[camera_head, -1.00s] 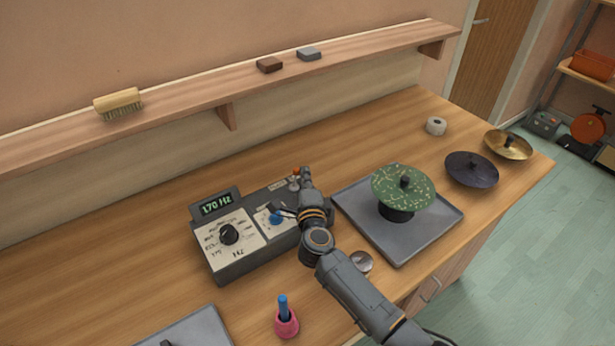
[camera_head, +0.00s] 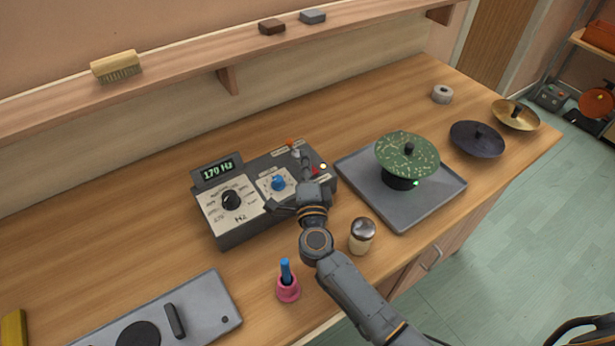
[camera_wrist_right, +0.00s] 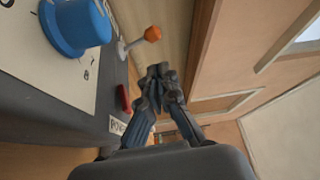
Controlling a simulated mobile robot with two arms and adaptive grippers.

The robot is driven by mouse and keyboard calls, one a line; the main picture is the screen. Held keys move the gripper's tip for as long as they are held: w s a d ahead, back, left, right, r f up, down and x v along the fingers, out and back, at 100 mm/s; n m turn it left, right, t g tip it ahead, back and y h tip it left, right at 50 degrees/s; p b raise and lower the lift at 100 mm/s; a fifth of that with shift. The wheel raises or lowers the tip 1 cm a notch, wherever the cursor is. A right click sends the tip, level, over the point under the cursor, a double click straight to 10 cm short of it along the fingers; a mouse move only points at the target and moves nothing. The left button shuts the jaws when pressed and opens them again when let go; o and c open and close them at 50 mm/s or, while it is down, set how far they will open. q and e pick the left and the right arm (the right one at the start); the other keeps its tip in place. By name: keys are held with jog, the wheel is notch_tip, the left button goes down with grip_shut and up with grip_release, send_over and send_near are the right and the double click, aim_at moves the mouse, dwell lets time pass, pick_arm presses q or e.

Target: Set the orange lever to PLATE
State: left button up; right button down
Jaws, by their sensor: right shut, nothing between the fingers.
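The orange lever (camera_head: 291,143) is an orange knob on a short silvery stem at the back of the grey control box (camera_head: 262,215). It also shows in the right wrist view (camera_wrist_right: 152,34). Two small labels flank it in the head view, too small to read. My right gripper (camera_head: 308,183) is shut and empty over the box's right part, in front of the lever and apart from it. Its closed fingertips (camera_wrist_right: 160,76) show in the right wrist view. A green light shows under the green speckled disc (camera_head: 408,150) on the grey plate (camera_head: 362,182). My left gripper is not in view.
The box has a 170 Hz display (camera_head: 218,170), a black knob (camera_head: 231,200), a blue knob (camera_head: 279,183) and a red switch (camera_head: 315,171). A lidded jar (camera_head: 361,236) and a pink holder (camera_head: 288,289) stand near my right arm. The bench behind the box is clear.

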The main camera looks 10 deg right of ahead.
jog(key=s, duration=0.6)
jog(key=shift+s+a+f, duration=0.2)
jog(key=shift+s+a, duration=0.1)
jog(key=shift+a, duration=0.05)
